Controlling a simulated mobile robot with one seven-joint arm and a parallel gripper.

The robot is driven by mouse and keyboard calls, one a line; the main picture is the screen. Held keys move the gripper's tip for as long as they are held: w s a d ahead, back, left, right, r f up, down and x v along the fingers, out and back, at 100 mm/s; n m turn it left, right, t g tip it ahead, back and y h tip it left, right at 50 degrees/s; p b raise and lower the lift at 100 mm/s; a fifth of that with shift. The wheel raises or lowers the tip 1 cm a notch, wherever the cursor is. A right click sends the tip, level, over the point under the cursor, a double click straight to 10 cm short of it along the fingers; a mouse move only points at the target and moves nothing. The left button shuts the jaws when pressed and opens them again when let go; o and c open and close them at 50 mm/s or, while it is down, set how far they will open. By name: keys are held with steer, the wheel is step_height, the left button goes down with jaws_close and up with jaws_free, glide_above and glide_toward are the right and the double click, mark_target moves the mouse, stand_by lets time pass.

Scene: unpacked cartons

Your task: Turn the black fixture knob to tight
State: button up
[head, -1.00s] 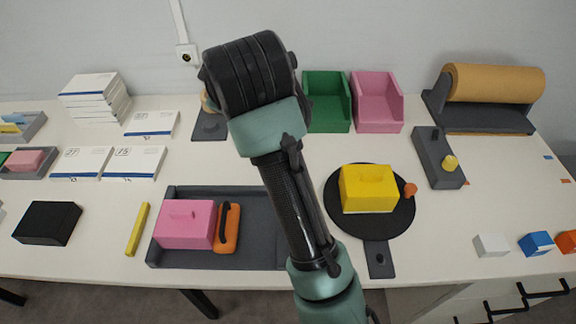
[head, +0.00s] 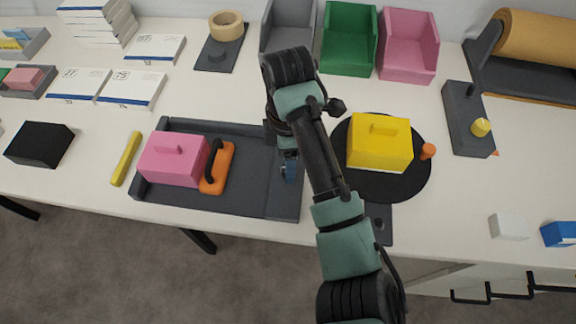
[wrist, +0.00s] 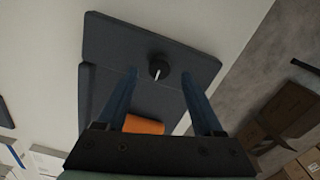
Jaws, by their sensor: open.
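The black knob (wrist: 159,67), with a white pointer line, stands on the dark grey fixture (wrist: 115,40) in the wrist view. In the head view the fixture (head: 235,199) lies at the table's front edge, and my arm hides the knob. It holds a pink block with a handle (head: 172,160) and an orange piece with a black handle (head: 219,170). My gripper (wrist: 159,76) is open, with one blue finger on each side of the knob in the picture. I cannot tell whether the fingers reach down to it. In the head view my gripper (head: 289,168) is over the fixture's right end.
A yellow block (head: 380,145) sits on a round black plate (head: 410,188) right of my arm. A yellow bar (head: 126,158) and a black box (head: 40,145) lie left of the fixture. Grey, green (head: 349,40) and pink bins stand behind.

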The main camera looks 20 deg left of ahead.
steer(key=shift+f, duration=1.45)
steer(key=shift+c, duration=0.3)
jaws_close()
